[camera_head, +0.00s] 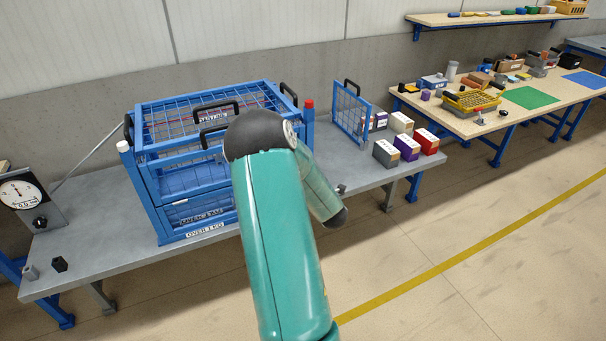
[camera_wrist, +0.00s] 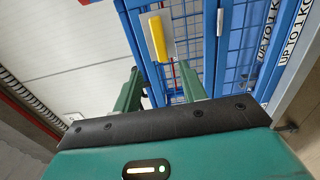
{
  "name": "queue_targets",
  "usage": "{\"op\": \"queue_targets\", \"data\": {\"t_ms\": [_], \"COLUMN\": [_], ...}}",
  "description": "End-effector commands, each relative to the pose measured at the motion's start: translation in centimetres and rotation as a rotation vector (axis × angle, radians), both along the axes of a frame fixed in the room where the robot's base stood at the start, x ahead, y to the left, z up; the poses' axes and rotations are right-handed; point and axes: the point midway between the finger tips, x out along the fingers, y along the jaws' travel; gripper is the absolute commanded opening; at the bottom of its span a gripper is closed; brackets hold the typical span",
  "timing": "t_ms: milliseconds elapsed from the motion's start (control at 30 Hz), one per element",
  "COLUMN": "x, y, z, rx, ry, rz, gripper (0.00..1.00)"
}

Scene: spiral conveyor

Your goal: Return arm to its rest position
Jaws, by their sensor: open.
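My green arm (camera_head: 280,240) rises from the bottom of the head view to a dark rounded joint in front of the blue mesh cage (camera_head: 150,205). A second link runs down to the right behind it; my gripper itself cannot be made out there. In the wrist view, the two green fingers of my gripper (camera_wrist: 161,85) stand apart, with nothing seen held between them. Blue mesh panels (camera_wrist: 240,45) labelled "UP TO 1 KG" lie beyond the fingers. A yellow and pale piece (camera_wrist: 158,38) shows above the gap; its distance is unclear.
The cage stands on a grey table (camera_head: 85,255) with a dial scale (camera_head: 22,195) at left. A blue mesh panel (camera_head: 351,112) and several small boxes (camera_head: 405,147) stand at right. A wooden workbench (camera_head: 465,122) is farther right. The floor at front right is clear.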

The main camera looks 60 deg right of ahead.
Motion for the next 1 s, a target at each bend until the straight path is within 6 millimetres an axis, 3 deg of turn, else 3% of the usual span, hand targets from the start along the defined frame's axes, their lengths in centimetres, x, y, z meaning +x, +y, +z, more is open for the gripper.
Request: {"op": "queue_targets", "data": {"t_ms": [100,300,833,1000], "x": [-1.3,-2.0,-1.9,-0.4], "y": [0.8,1.2,1.2,1.8], "z": [0.0,0.0,0.0,1.4], "rx": [0.0,0.0,0.0,0.058], "ry": [0.0,0.001,0.0,-0.015], "rz": [0.0,0.001,0.0,-0.017], "gripper": [0.42,0.42,0.42,0.42]}}
